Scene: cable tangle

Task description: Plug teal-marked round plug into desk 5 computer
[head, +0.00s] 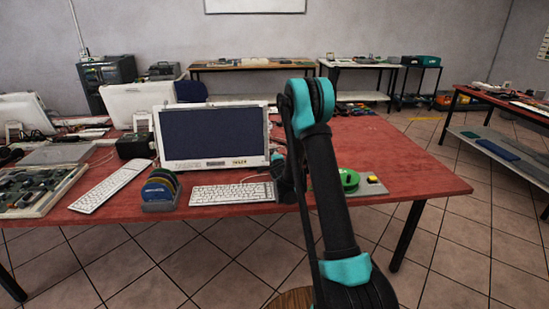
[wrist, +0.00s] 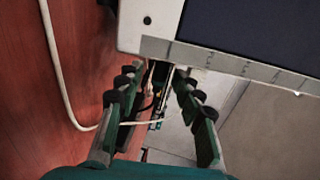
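A white computer monitor (head: 212,135) with a dark screen stands on the red desk, labels along its lower edge. Its pale frame and dark screen also fill the upper right of the wrist view (wrist: 196,52). My gripper (wrist: 157,88) is open, its two green fingers apart beside the monitor's edge. Between and beyond the fingers is a dark narrow object (wrist: 158,95) with small blue-teal spots and thin cables. I cannot tell whether a teal-marked round plug is among them. A pale cable (wrist: 58,75) runs down the red surface and across below the fingers.
The red desk (head: 410,180) holds a white keyboard (head: 232,193), a rack of coloured discs (head: 160,190), a green round item (head: 349,179) and a tray of parts (head: 38,188). More monitors stand at left. The desk's right end is largely clear.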

